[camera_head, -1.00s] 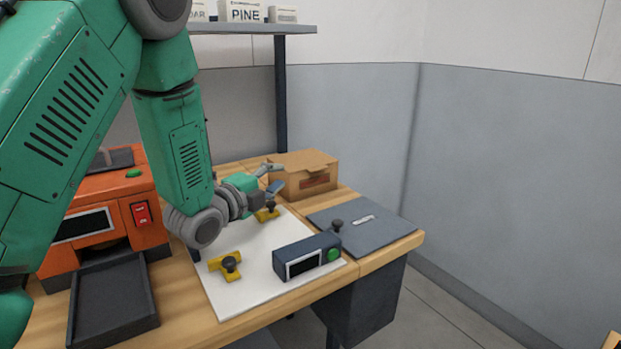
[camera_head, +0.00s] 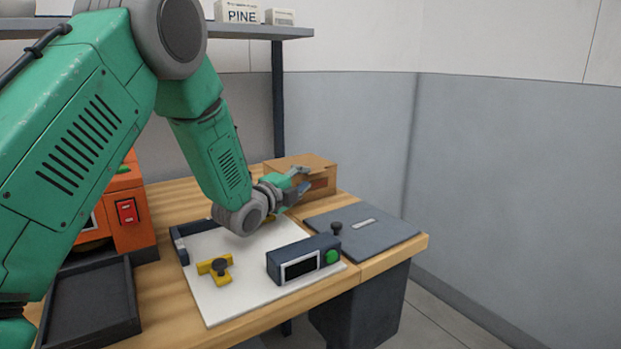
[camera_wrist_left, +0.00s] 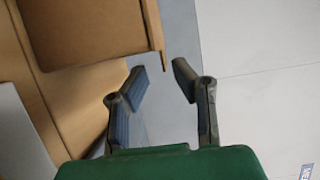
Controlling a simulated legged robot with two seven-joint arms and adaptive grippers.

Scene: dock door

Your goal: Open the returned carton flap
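The brown carton (camera_head: 318,170) stands on the far right part of the wooden bench, behind the white board. My left gripper (camera_head: 302,180) is in front of the carton's near side in the head view and covers part of it. In the left wrist view the left gripper (camera_wrist_left: 160,78) has its two fingers spread with nothing between them. The carton (camera_wrist_left: 95,25) lies to the left of the fingers there, its edge close to the left fingertip. I cannot tell whether they touch. My right gripper is not in view.
A white board (camera_head: 225,297) carries a dark device (camera_head: 303,259) with a green button and a yellow clamp (camera_head: 215,266). A dark flat panel (camera_head: 365,232) lies right of it. An orange machine (camera_head: 128,215) and black tray (camera_head: 95,305) are at left. A shelf (camera_head: 240,31) hangs above.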

